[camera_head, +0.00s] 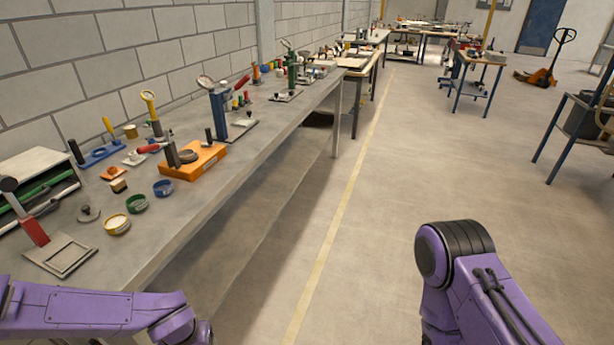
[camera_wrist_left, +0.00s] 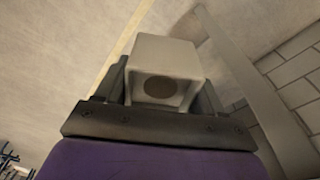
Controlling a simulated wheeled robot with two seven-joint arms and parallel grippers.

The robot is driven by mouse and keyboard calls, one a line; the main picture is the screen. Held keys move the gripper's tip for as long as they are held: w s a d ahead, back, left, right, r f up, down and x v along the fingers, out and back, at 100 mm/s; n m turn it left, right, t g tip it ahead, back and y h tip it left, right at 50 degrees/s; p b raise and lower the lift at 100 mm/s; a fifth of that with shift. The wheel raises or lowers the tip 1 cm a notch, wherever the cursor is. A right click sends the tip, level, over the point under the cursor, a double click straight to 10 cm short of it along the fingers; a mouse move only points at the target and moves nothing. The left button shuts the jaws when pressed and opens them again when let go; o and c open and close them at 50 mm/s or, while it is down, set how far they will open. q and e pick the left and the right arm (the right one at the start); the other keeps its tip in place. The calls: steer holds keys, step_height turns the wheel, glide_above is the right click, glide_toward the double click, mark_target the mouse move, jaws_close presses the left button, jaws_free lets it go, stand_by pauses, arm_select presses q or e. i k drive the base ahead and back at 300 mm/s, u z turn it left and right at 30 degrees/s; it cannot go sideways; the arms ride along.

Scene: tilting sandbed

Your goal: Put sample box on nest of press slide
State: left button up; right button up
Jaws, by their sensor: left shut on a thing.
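In the left wrist view a pale grey box (camera_wrist_left: 165,55) with a dark round spot on its near face sits between the fingers of my left gripper (camera_wrist_left: 166,88); it looks like the sample box. The gripper is shut on it. In the head view my left forearm crosses the bottom left corner, and the gripper and box are out of that view. A blue upright press (camera_head: 219,113) with a round gauge stands on the bench, with a small pale part on its base plate (camera_head: 242,124). I cannot tell which part is the slide's nest. My right gripper is not in view.
The long grey bench (camera_head: 225,178) runs along the block wall. It holds an orange fixture (camera_head: 205,160), blue, green and yellow round dishes, and a red-handled tool on a grey plate (camera_head: 62,256). A green press (camera_head: 291,72) stands farther back. The floor (camera_head: 400,180) to the right is open.

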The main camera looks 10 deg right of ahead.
mark_target(243, 122)
steer(key=z, duration=0.95)
steer(key=i, duration=2.15)
steer(key=u, duration=0.4)
